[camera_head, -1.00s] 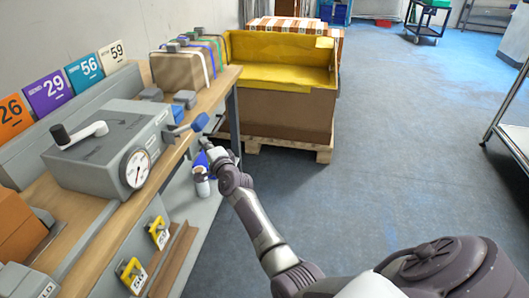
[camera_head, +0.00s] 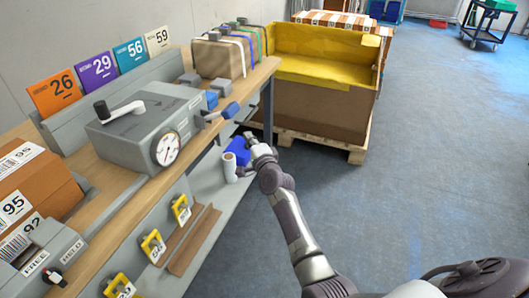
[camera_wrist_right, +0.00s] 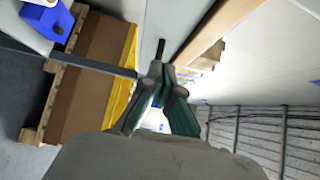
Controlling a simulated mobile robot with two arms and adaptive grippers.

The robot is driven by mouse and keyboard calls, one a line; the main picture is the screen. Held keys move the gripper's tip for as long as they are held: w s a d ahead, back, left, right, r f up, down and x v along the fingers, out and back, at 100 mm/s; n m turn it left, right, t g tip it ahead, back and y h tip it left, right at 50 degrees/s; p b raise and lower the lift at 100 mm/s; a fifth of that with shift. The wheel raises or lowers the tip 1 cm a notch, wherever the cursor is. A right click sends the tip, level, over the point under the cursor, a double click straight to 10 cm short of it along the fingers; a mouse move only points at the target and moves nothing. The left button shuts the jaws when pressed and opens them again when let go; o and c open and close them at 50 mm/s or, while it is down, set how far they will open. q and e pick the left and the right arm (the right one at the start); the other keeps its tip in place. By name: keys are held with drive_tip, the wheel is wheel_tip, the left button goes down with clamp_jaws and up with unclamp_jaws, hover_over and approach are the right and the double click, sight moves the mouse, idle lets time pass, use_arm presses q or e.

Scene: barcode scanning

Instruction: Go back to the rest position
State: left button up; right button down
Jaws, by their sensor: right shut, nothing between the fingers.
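My right gripper (camera_head: 251,139) is beside the workbench's right side, in front of the large brown box, with the arm reaching in from the lower right. In the right wrist view the gripper (camera_wrist_right: 157,70) has its fingers together and nothing between them. A blue object (camera_head: 238,150) and a white cylinder (camera_head: 229,166) show just left of the gripper, by the bench's lower shelf. The blue object also shows at the top left of the right wrist view (camera_wrist_right: 57,20). My left gripper is not in view.
The wooden bench (camera_head: 110,211) holds a grey machine with a crank (camera_head: 135,132), number cards, and brown boxes (camera_head: 37,188). The large box with yellow lining (camera_head: 318,105) stands on a pallet (camera_head: 357,153) ahead.

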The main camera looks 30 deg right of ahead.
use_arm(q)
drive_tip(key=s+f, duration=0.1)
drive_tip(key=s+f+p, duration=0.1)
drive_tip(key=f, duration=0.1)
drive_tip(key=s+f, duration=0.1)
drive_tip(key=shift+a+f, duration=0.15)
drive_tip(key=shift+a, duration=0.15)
use_arm(e)
drive_tip(key=s, duration=0.7)
drive_tip(key=shift+s+a, duration=0.3)
drive_tip(key=shift+a, duration=0.1)
